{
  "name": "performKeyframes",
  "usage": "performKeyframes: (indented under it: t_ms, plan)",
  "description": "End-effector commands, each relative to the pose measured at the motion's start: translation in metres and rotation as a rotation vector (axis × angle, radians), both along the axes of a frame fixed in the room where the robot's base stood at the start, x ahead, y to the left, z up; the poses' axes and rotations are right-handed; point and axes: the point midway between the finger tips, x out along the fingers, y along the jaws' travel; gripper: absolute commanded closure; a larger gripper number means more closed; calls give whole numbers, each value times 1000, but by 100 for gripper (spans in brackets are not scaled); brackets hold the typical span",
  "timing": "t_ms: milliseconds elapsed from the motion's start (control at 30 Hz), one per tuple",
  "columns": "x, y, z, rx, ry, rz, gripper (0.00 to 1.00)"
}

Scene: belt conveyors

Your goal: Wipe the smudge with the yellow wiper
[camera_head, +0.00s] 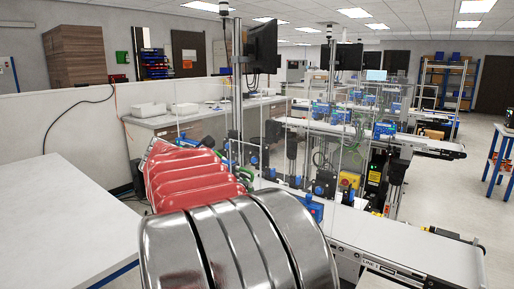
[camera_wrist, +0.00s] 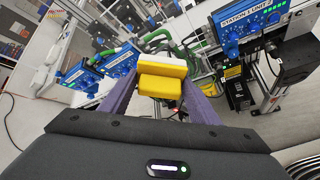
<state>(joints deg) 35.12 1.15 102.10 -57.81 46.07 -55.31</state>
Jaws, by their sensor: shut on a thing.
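The yellow wiper (camera_wrist: 161,87) shows in the wrist view, a yellow block with a white strip along its far edge. My gripper (camera_wrist: 160,76) is shut on it, with one purple finger on each side. The wiper is held in the air and appears apart from the equipment beyond it. In the head view my gripper and the wiper cannot be made out behind my arm. I cannot make out the smudge in either view. Clear upright panels (camera_head: 340,130) stand around the conveyor equipment in the head view.
A white conveyor belt (camera_head: 385,238) runs along the front right. Blue station units (camera_wrist: 247,22) and green hoses stand beyond my gripper. A white table (camera_head: 60,215) is at the left, with a low wall behind it. Open floor lies at the far right.

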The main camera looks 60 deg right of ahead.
Motion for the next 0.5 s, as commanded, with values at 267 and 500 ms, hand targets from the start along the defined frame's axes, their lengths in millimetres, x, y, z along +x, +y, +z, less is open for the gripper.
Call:
performKeyframes:
  t_ms: [267,500]
  plan:
    - [-77,-56,66,-203,27,4,62]
    - [-110,-73,94,-274,39,-12,62]
